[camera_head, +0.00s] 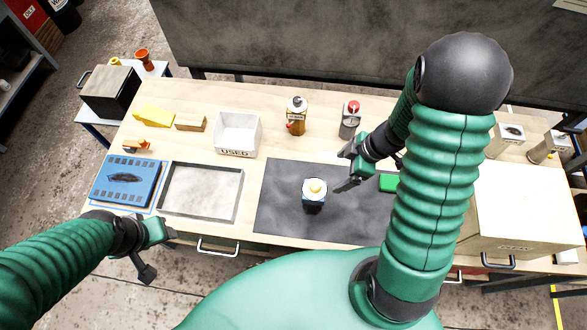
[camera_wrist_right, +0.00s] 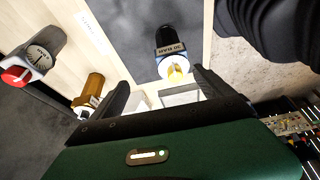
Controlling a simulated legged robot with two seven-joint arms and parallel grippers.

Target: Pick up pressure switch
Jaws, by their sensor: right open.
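A small dark blue and black unit with a yellow-and-white top (camera_head: 314,190) stands upright on the dark mat (camera_head: 275,215); I take it for the pressure switch. My left gripper (camera_head: 158,255) hangs at the table's front edge, apparently open and empty.
A white USED bin (camera_head: 236,133), an empty grey tray (camera_head: 165,207) and a blue panel (camera_head: 124,182) are left. A large box (camera_head: 520,205) is right.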

